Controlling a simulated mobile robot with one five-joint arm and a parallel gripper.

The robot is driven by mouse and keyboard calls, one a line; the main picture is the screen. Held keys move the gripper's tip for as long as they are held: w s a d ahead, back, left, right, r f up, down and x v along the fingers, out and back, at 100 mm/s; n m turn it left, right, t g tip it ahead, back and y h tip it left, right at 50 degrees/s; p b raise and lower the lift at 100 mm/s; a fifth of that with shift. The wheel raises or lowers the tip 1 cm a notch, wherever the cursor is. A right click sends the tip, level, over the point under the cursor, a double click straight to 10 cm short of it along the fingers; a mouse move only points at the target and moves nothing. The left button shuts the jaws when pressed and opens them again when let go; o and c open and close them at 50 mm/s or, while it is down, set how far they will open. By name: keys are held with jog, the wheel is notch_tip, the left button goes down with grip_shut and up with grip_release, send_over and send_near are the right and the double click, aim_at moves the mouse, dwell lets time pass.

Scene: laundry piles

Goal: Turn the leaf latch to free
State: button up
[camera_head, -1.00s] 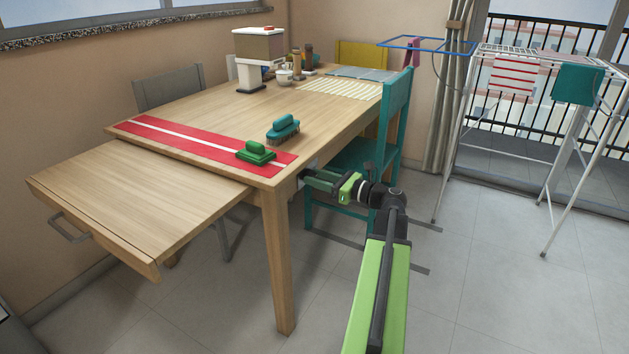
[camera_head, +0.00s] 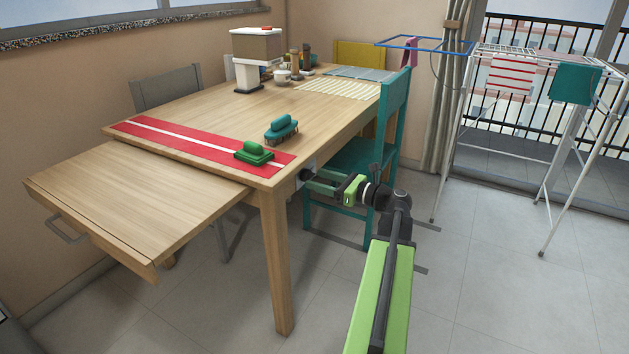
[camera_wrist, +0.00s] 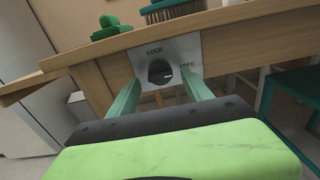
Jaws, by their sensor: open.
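The leaf latch is a dark round knob (camera_wrist: 160,72) on a pale plate (camera_wrist: 185,48) set in the table's side edge. The plate reads LOCK above the knob and FREE to its right. A small white mark on the knob sits on its right side, toward FREE. In the head view the knob (camera_head: 304,175) shows at the table corner, above the leg. My gripper (camera_wrist: 162,84) is open in front of the latch, one green finger to each side of the knob, with no visible contact. My gripper (camera_head: 309,181) also shows in the head view.
The table leaf (camera_head: 130,200) sticks out at the left, below the tabletop. A green brush (camera_head: 254,153) and a teal brush (camera_head: 282,129) lie near the corner, the green one on a red runner (camera_head: 190,143). A teal chair (camera_head: 392,110) stands close behind my gripper.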

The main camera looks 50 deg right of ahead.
jog(key=v, duration=1.5)
jog(key=shift+s, duration=0.3)
